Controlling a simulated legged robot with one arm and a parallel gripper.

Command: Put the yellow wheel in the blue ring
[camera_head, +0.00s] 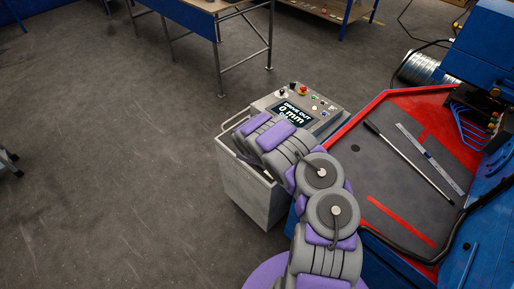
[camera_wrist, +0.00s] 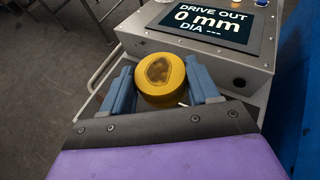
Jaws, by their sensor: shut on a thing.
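The yellow wheel (camera_wrist: 160,74) shows in the wrist view as a round yellow piece with a dark, worn-looking oval patch on its face. My gripper (camera_wrist: 159,66) is shut on it, with one blue finger on each side. The wheel is in front of the grey control cabinet, below its display. In the head view my arm hides the gripper and the wheel. I cannot make out a blue ring in either view.
The control cabinet (camera_head: 250,184) has a display (camera_head: 291,111) reading "DRIVE OUT 0 mm", buttons and a side rail. A red-edged machine table (camera_head: 398,150) with a rod and ruler stands at right. A blue-sided workbench (camera_head: 185,14) is behind. The left floor is mostly clear.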

